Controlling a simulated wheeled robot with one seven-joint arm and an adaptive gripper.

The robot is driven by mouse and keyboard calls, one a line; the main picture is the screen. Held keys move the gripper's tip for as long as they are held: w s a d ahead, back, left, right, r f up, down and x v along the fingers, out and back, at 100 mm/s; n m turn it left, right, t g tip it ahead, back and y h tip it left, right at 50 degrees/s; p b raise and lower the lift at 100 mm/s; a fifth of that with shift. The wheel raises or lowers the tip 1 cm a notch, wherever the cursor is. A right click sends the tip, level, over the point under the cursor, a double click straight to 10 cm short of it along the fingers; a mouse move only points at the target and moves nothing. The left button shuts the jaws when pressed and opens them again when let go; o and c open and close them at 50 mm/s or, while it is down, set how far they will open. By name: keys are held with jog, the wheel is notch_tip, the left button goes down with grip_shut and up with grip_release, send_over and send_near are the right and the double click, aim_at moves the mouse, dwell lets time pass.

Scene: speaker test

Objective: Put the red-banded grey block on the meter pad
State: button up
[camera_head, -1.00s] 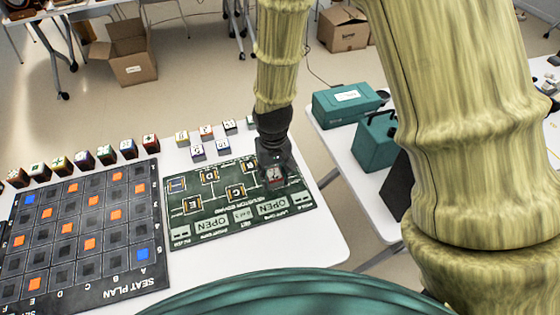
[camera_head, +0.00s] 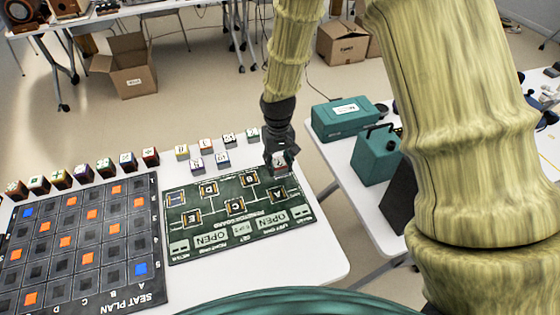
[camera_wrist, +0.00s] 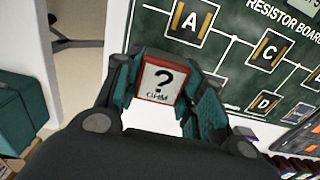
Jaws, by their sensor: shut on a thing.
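My gripper (camera_head: 279,158) is shut on the red-banded grey block (camera_wrist: 160,82). In the wrist view the block's pale face shows a question mark and "OHM", with red along its edges. In the head view the block (camera_head: 281,169) is held at the upper right edge of the green resistor board (camera_head: 205,219), apparently above it. Slot A (camera_head: 277,195) is just below the block in the picture and looks empty. Pale labelled pads line the board's near edge, including one at the lower left (camera_head: 180,247). The lettering is too small to tell which is the meter pad.
The seat plan board (camera_head: 150,215) lies left of the resistor board. Several small blocks (camera_head: 197,163) stand behind the boards on the white table (camera_head: 320,262). Teal cases (camera_head: 345,118) stand on another table at right. The near right table corner is clear.

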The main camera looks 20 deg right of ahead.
aim_at(280, 163)
jog(key=w, duration=0.1)
jog(key=w+d, duration=0.1)
jog(key=w, duration=0.1)
jog(key=shift+d+f, duration=0.2)
jog(key=shift+f+p, duration=0.65)
jog(key=shift+f, duration=1.05)
jog(key=shift+f, duration=0.2)
jog(key=o, duration=1)
jog(key=shift+r, duration=0.2)
jog(key=shift+r+b, duration=0.95)
jog(key=shift+r, duration=5.05)
